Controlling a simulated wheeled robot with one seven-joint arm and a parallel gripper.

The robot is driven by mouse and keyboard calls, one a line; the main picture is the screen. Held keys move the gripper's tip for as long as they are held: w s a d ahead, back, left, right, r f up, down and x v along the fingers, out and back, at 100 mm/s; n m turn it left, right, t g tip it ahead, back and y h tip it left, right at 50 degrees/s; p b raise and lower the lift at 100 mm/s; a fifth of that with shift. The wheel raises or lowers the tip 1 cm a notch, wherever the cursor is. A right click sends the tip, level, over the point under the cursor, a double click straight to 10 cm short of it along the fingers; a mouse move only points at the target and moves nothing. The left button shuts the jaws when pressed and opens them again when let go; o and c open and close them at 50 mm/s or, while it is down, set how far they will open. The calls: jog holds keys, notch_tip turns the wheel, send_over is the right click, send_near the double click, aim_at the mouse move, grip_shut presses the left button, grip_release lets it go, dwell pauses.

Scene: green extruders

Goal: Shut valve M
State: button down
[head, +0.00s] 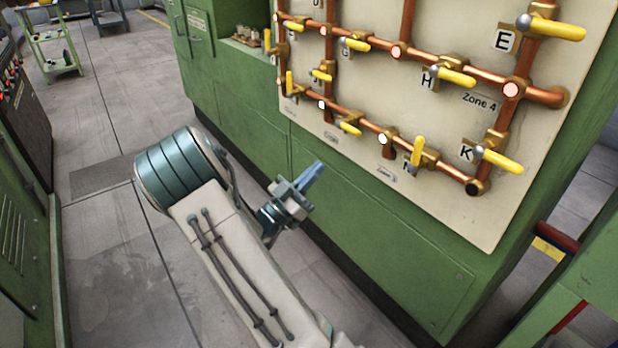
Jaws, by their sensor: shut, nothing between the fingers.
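Yellow-handled valves sit on copper pipes across a cream panel (430,205). On the lowest pipe, one valve (418,151) has its handle standing nearly upright, across the pipe; its label (407,159) is mostly covered, and I cannot tell whether it reads M or N. To its left, another valve (349,128) has its handle roughly along the pipe; its label is not readable. So I cannot tell for certain which is valve M. My gripper (315,168) is shut and empty, below and left of these valves, apparently in front of the green cabinet and apart from the panel.
Valve K (500,160), valve H (455,77) and valve E (553,28) are to the right and above. The green cabinet (350,220) carries the panel. A green rail (580,270) stands at lower right. Grey floor (110,240) is open at left, beside a dark console (22,120).

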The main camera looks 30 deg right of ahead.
aim_at(349, 131)
jog(key=b+x, duration=0.1)
jog(key=x, duration=0.8)
jog(key=shift+d, duration=0.3)
jog(key=shift+r, duration=0.1)
jog(key=shift+d+r+n, duration=0.1)
jog(key=shift+n, duration=0.2)
jog(key=shift+r+n+t, duration=0.1)
jog(key=shift+n+t, duration=0.3)
jog(key=shift+t, duration=0.2)
